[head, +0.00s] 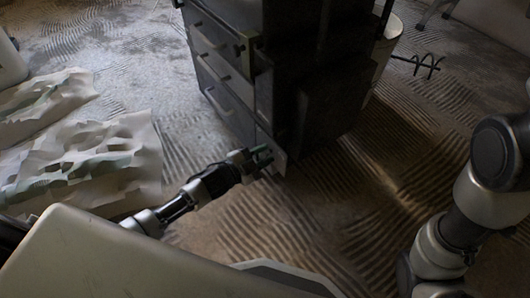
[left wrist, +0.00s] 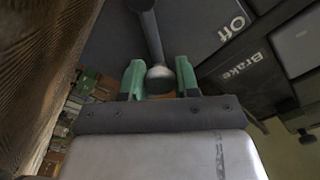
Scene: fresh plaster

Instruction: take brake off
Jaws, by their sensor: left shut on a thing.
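A dark brake panel (left wrist: 195,30) fills the upper part of the left wrist view, with the white words "Off" and "Brake" on it at the right. In the head view my left gripper (head: 262,158) is at the low front corner of a dark cabinet (head: 228,62); the lever is too small to make out there. My right gripper is out of view.
The cabinet has several drawers with handles. A pale bucket (head: 386,48) stands behind it at the right. Crumpled sheets (head: 85,165) lie on the floor at the left. The ridged floor (head: 330,215) in front of the cabinet is clear between my arms.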

